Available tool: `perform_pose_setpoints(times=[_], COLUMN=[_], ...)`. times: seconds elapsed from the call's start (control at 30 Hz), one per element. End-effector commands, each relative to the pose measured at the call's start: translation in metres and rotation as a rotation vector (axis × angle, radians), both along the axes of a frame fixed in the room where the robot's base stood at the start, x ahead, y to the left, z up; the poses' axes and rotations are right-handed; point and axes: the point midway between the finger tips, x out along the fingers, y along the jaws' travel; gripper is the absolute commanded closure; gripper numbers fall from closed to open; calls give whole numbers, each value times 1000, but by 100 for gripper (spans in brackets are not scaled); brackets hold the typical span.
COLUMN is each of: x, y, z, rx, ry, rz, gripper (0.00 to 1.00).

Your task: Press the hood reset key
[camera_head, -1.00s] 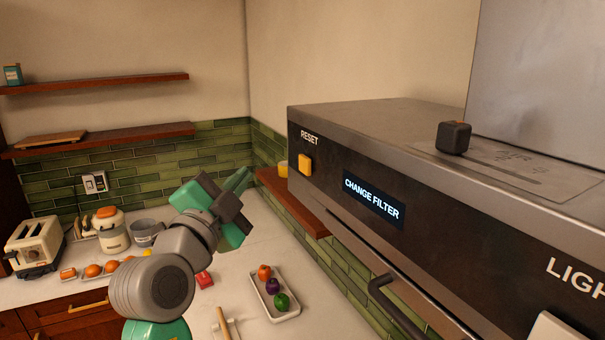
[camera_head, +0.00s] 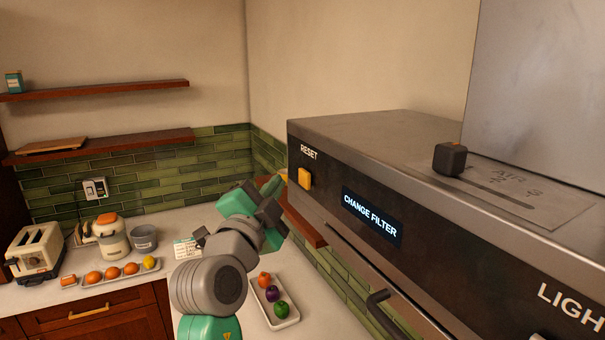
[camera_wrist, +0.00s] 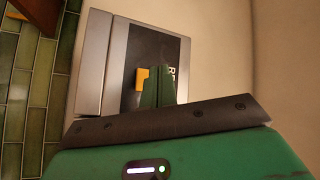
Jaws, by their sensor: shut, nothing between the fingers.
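The orange reset key (camera_head: 304,179) is on the dark front panel of the hood (camera_head: 335,170), under the word RESET, near the panel's left end. It also shows in the wrist view (camera_wrist: 140,79), partly hidden behind my fingers. The hood display (camera_head: 371,215) reads CHANGE FILTER. My gripper (camera_head: 279,186) is to the left of the key in the head view, with its fingers pointing toward the hood. In the wrist view my gripper (camera_wrist: 159,72) is shut and empty, its green fingertips together beside the key. I cannot tell whether they touch it.
A dark slider knob (camera_head: 450,159) sits on top of the hood. A hood handle (camera_head: 380,312) sticks out below the panel. A wooden shelf (camera_head: 310,234) is behind my gripper.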

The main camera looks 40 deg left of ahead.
Motion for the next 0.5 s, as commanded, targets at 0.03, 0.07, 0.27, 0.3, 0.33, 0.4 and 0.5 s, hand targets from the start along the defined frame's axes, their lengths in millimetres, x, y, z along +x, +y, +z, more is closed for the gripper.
perform_pose_setpoints(times=[0.03, 0.07, 0.27, 0.3, 0.33, 0.4, 0.5], x=[5, 7, 17, 17, 18, 18, 18], y=[-2, -3, -9, -9, -9, -9, -9], z=[-2, -2, -1, -1, -1, -1, -1], rx=[-1, 0, 0, 0, 0, 0, 0], ry=[2, 2, 1, 1, 1, 1, 1], rz=[0, 0, -1, -1, -1, -1, -1], gripper=[100, 100, 100, 100, 100, 100, 100])
